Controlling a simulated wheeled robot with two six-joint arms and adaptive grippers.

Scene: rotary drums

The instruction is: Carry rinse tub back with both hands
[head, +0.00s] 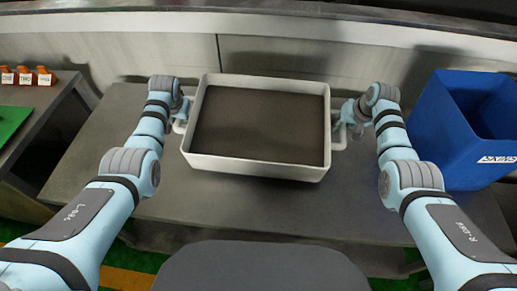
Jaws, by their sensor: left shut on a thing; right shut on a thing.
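The rinse tub (255,168) is a white rectangular tub with a dark inside, in the middle of the head view. It is over the grey table, close to the back wall; I cannot tell whether it touches the tabletop. My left gripper (181,122) is shut on the tub's left handle. My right gripper (339,132) is shut on the tub's right handle (338,144). The fingertips of both grippers are small and partly hidden by the wrists.
The grey table (205,205) has free room in front of the tub. A blue bin (447,135) stands at the right, beside my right arm. At the far left, several small orange labelled items (25,77) and a green mat (12,121) are on another table. A pale wall (165,50) is behind.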

